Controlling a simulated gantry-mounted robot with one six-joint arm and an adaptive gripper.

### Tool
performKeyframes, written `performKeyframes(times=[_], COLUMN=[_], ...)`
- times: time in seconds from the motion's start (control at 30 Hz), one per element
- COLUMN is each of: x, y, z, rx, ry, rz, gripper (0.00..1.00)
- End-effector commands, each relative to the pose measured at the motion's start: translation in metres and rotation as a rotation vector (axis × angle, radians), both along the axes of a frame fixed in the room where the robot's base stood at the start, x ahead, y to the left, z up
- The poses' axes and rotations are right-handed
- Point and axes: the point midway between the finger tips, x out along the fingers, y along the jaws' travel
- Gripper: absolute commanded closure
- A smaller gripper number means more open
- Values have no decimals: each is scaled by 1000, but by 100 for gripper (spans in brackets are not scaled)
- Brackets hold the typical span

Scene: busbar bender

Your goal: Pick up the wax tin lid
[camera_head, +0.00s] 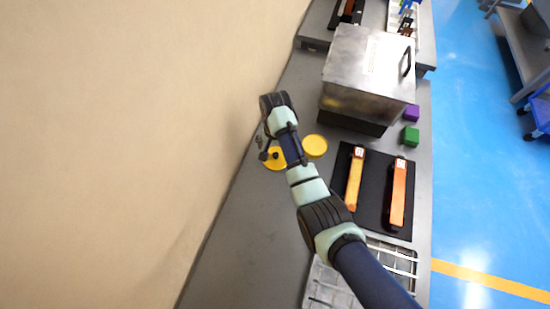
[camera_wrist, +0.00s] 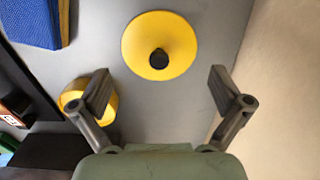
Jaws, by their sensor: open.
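The wax tin lid (camera_wrist: 168,27) is a yellow disc with a black knob at its centre. It lies on the grey bench in the top middle of the wrist view. In the head view the lid (camera_head: 278,165) is partly covered by my gripper (camera_head: 264,150). The yellow round tin (camera_head: 315,146) stands just right of it; in the wrist view my left finger partly hides the tin (camera_wrist: 72,95). My gripper (camera_wrist: 162,88) is open and empty. In the wrist view the lid appears above the gap between the fingers, not between them. Its height above the lid is unclear.
A metal box machine (camera_head: 365,65) stands behind the tin. Two orange bars (camera_head: 355,180) lie on a black mat (camera_head: 378,206) to the right. A blue block (camera_wrist: 30,20) shows top left in the wrist view. The beige wall (camera_head: 130,130) runs close along the bench's left.

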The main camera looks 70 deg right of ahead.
Motion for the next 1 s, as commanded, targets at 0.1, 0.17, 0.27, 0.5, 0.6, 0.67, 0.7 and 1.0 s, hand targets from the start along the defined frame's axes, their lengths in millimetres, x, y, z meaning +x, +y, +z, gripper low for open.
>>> performKeyframes(times=[0.1, 0.17, 0.27, 0.5, 0.6, 0.67, 0.7, 1.0], x=[-1, -1, -1, -1, -1, -1, -1, -1], y=[-1, -1, -1, -1, -1, -1, -1, -1], z=[-27, -36, -39, -37, -37, -37, -37, -38], rx=[2, 2, 0, 0, 0, 0, 0, 1], ry=[2, 1, 0, 0, 0, 0, 0, 1], rz=[0, 0, 1, 1, 1, 1, 1, 1], gripper=[0, 0, 0, 17, 33, 43, 50, 100])
